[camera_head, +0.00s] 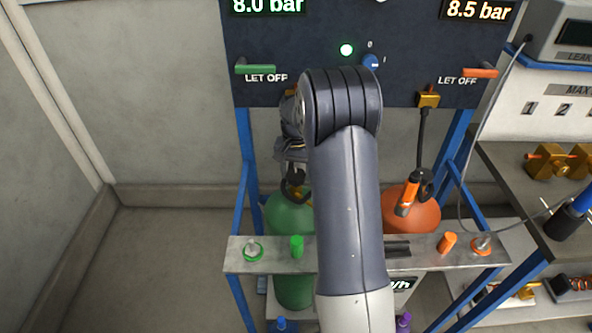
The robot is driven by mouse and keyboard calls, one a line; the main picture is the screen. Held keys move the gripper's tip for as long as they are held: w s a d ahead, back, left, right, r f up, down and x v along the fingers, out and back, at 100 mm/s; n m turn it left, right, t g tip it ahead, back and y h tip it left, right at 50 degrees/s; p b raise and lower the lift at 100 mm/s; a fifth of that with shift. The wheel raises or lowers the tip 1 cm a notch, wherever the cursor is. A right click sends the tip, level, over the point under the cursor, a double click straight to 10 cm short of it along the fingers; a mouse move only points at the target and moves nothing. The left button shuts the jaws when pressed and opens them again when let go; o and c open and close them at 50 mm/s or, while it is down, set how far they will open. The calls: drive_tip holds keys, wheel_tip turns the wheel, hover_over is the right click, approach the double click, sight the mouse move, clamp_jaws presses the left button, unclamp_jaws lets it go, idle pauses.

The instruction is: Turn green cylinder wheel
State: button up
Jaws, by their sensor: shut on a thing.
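The green cylinder (286,214) stands behind the metal rail, left of my arm, which hides its right part. Its wheel is at the top, mostly hidden by my gripper and arm. My gripper (294,170) points down at the top of the green cylinder and is shut on the wheel. The fingertips are small and dark here, so the exact grip is hard to see. A dark curved part (294,190) shows just under the gripper.
An orange cylinder (400,222) with an orange-handled valve (409,194) stands right of my arm. The metal rail (338,258) crosses in front, carrying green and orange fittings. The dark panel (290,42) above has a green lever (258,69) and an orange lever (481,72). The left floor is clear.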

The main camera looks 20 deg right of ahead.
sight(296, 174)
drive_tip(key=shift+m, duration=0.5)
drive_tip(key=o, duration=1)
drive_tip(key=shift+r, duration=0.1)
wheel_tip(296, 174, up, 11)
drive_tip(key=shift+f, duration=0.2)
wheel_tip(296, 174, down, 11)
drive_tip(key=shift+r, duration=0.1)
drive_tip(key=shift+n, duration=0.3)
